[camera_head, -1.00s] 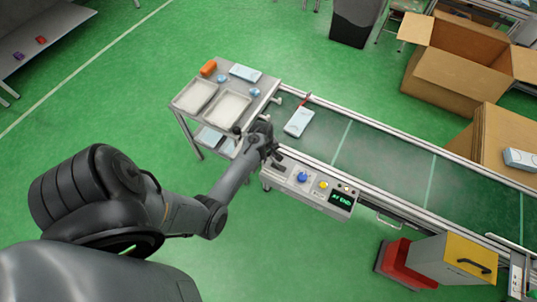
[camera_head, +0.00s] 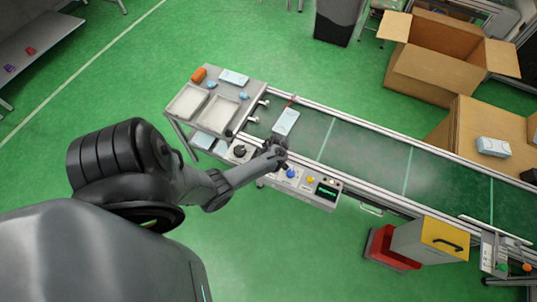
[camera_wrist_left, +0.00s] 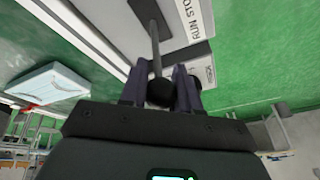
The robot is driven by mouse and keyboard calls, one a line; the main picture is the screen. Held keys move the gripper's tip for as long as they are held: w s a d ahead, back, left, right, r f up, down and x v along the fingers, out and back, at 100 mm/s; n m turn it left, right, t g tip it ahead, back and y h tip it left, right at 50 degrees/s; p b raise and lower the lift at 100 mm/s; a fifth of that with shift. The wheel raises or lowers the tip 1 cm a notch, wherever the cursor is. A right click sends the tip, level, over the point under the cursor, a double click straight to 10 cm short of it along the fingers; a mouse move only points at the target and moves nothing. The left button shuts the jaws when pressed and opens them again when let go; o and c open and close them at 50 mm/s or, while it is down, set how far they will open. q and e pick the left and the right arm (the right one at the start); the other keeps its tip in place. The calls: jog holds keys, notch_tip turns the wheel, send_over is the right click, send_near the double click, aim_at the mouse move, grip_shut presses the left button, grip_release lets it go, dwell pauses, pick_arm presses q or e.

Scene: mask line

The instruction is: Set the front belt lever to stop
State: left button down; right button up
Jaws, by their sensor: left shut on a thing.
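The front belt lever (camera_wrist_left: 156,45) shows in the left wrist view as a thin rod rising from a dark slot in a grey panel, with a black knob (camera_wrist_left: 160,93) at its end. A white label (camera_wrist_left: 185,25) with "RUN" and a cut-off "STO" sits beside the slot. My left gripper (camera_wrist_left: 160,90) has its two fingers closed on the knob. In the head view the left gripper (camera_head: 280,158) is over the control box (camera_head: 262,172), just left of the blue button (camera_head: 291,173), and hides the lever there. I cannot tell the lever's setting. My right gripper is not in view.
The conveyor belt (camera_head: 370,160) runs behind the control box, with a light-blue packet (camera_head: 286,122) at its left end. A table with white trays (camera_head: 187,101) stands left. A round black knob (camera_head: 240,151) is beside my left wrist. A red bin (camera_head: 390,250) stands front right.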

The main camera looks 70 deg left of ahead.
pick_arm(q)
jog(key=shift+w+d+r, duration=0.15)
jog(key=shift+w+d, duration=0.05)
jog(key=shift+w, duration=0.1)
jog(key=c, duration=1.2)
grip_release()
jog(key=o, duration=0.4)
jog(key=shift+w, duration=0.15)
jog(key=shift+d+r+p, duration=0.15)
jog(key=shift+r+p, duration=0.15)
jog(key=shift+r, duration=0.25)
jog(key=p+v, duration=0.3)
jog(key=v, duration=0.6)
jog(key=shift+d+r, duration=0.15)
jog(key=shift+r, duration=0.1)
